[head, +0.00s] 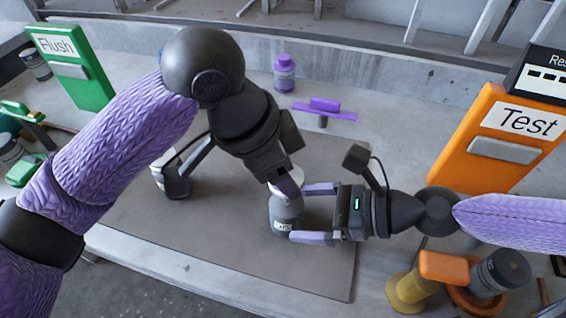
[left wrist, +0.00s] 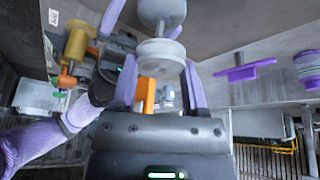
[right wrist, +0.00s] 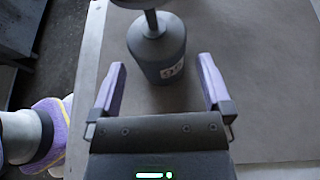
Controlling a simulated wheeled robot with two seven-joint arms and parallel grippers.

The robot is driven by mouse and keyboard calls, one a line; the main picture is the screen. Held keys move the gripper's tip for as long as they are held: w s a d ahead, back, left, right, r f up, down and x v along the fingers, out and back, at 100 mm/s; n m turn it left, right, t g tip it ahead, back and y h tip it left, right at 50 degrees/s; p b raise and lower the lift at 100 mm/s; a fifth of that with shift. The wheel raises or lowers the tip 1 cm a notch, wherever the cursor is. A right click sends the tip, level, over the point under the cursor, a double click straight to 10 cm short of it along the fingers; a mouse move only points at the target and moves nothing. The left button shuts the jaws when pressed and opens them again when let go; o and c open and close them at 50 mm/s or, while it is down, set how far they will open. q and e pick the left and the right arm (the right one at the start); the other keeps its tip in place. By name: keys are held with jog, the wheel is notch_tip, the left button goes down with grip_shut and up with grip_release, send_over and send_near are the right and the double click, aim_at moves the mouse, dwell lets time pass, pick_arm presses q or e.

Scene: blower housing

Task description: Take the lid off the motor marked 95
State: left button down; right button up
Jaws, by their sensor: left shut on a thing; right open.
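A grey motor (head: 286,214) stands upright on the mat. Its white label is partly blurred; in the right wrist view the motor (right wrist: 157,45) carries a label starting with 9. My left gripper (head: 287,187) points down over it, shut on a pale round lid (left wrist: 160,57). In the left wrist view a narrow stem lies between the lid and the motor body (left wrist: 162,11); I cannot tell whether lid and stem touch. My right gripper (head: 300,213) is open, its fingers either side of the motor body; they also show in the right wrist view (right wrist: 161,66).
Another motor (head: 173,180) stands left on the grey mat (head: 220,240). A green Flush box (head: 75,68) is back left, an orange Test box (head: 480,150) right. A yellow cylinder (head: 408,292) is front right.

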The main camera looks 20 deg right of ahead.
pick_arm(q)
notch_tip(320, 180, up, 2)
jog(key=shift+s+p, duration=0.1)
jog(key=shift+p, duration=0.5)
pick_arm(e)
jog(key=shift+r+v, duration=0.2)
jog(key=shift+v, duration=0.8)
pick_arm(q)
notch_tip(320, 180, up, 4)
jog(key=p, duration=0.3)
jog(key=shift+s, duration=0.15)
pick_arm(e)
jog(key=shift+r+v, duration=0.2)
jog(key=shift+v, duration=0.95)
jog(key=shift+s, duration=0.1)
jog(key=shift+d+f, duration=0.1)
jog(key=shift+f, duration=0.05)
